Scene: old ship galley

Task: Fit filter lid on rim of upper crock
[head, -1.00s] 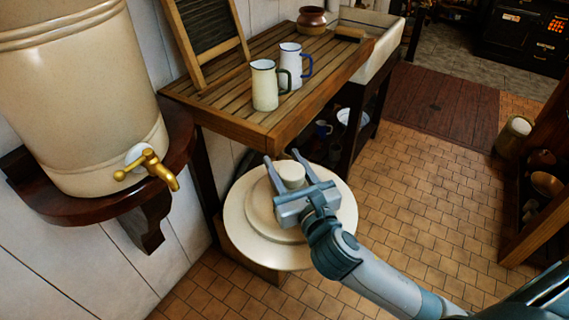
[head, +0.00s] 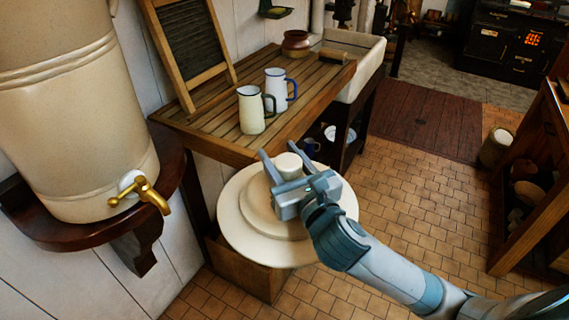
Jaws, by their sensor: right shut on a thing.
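The filter lid (head: 240,232) is a wide cream stoneware disc with a raised middle and a round knob (head: 289,164). My right gripper (head: 278,165) has its fingers either side of the knob and is shut on it. The lid shows above a wooden box (head: 246,270); I cannot tell whether it touches it. The crock (head: 72,110), cream stoneware with a brass tap (head: 143,192), stands on a dark wall shelf (head: 70,232) at left. Its upper rim is out of the picture. My left gripper is not in view.
The tiled floor (head: 420,190) at right is largely clear.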

